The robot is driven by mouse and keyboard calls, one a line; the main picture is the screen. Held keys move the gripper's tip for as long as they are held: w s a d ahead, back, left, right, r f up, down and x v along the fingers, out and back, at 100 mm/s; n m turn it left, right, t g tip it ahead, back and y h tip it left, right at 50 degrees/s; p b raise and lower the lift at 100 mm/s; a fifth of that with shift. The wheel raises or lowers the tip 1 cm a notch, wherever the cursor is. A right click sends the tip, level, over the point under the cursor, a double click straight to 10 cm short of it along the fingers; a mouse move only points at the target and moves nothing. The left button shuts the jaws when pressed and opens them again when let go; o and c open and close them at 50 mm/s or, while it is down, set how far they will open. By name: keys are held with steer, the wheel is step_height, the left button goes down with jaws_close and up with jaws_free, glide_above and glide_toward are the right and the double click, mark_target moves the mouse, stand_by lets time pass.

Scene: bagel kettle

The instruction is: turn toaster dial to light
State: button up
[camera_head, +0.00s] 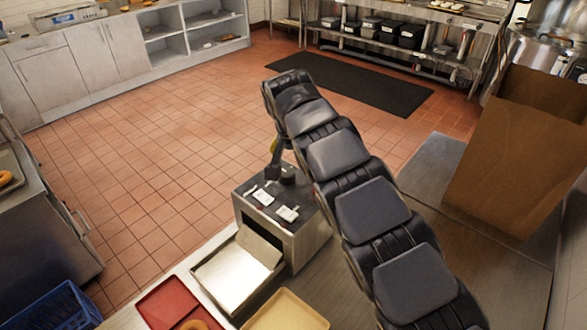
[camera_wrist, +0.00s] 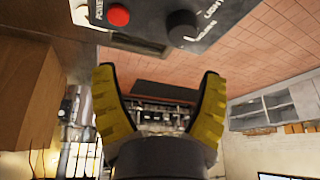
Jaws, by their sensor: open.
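The toaster is a steel box with a dark top (camera_head: 250,187), standing on the counter in the middle of the head view. In the wrist view its dark control panel (camera_wrist: 233,12) crosses the top edge. The black round dial (camera_wrist: 183,27) sits there beside lettering that includes "LIGHT". A red button (camera_wrist: 119,14) marked as power is to its left. My gripper (camera_wrist: 158,72) has its two yellow-padded fingers spread and empty, with the dial beyond the right fingertip and apart from it. In the head view my gripper (camera_head: 273,170) hangs at the toaster's far side, partly hidden by my arm.
A metal tray (camera_head: 212,268) extends from the toaster's front. A red tray (camera_head: 158,302) with a bagel and a yellow tray (camera_head: 290,315) lie nearer. A brown paper bag (camera_head: 505,170) stands on the right counter. A blue crate (camera_head: 60,310) is at lower left.

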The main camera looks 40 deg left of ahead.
mark_target(288, 173)
steer(key=shift+s+a+f, duration=0.3)
steer(key=shift+s+a, duration=0.05)
steer(key=shift+a, duration=0.25)
steer(key=shift+s+a+f, duration=0.25)
steer(key=shift+s+a, duration=0.1)
steer(key=shift+a, duration=0.2)
steer(key=x, duration=0.7)
steer(key=shift+f, duration=0.15)
steer(key=c, duration=1.1)
